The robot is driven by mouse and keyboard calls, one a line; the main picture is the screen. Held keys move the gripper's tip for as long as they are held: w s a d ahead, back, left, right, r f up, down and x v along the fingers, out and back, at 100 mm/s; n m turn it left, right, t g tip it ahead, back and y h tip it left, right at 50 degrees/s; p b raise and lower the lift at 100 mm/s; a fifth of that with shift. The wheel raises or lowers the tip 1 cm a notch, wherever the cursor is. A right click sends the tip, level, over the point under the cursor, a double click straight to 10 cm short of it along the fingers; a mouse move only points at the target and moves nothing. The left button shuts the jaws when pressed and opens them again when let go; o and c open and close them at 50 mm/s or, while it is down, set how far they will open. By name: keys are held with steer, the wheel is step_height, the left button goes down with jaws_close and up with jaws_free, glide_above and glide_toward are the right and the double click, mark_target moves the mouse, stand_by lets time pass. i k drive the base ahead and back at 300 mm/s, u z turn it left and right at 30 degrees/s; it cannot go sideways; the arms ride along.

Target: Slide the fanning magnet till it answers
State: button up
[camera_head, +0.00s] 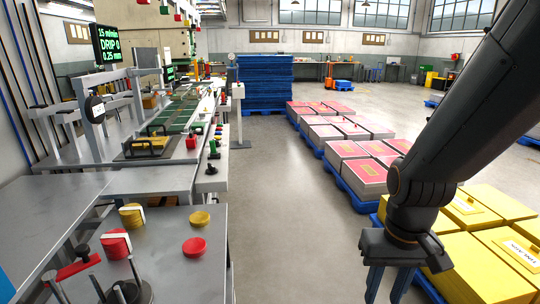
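My gripper (388,285) hangs at the lower right over the floor, pointing down beside the yellow stacks. Its two blue fingers stand apart with nothing seen between them; their tips are cut off by the lower edge. I cannot surely pick out the fanning magnet. A black-handled plate (150,146) lies on the line's bench at the left, far from my gripper. A black round gauge or knob (95,109) sits on a grey frame above that bench.
A grey table (190,262) at the lower left bears red and yellow round pieces (195,246). Yellow stacks (481,263) and red-topped stacks (366,173) stand on blue pallets at the right. A green-lettered display (108,45) hangs upper left. The aisle floor (275,225) is clear.

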mark_target(191, 140)
steer(key=z, duration=0.15)
steer(key=i, duration=3.65)
steer(key=u, duration=0.9)
steer(key=i, duration=1.75)
steer(key=u, duration=1)
steer(key=i, duration=0.55)
steer(key=u, duration=2.95)
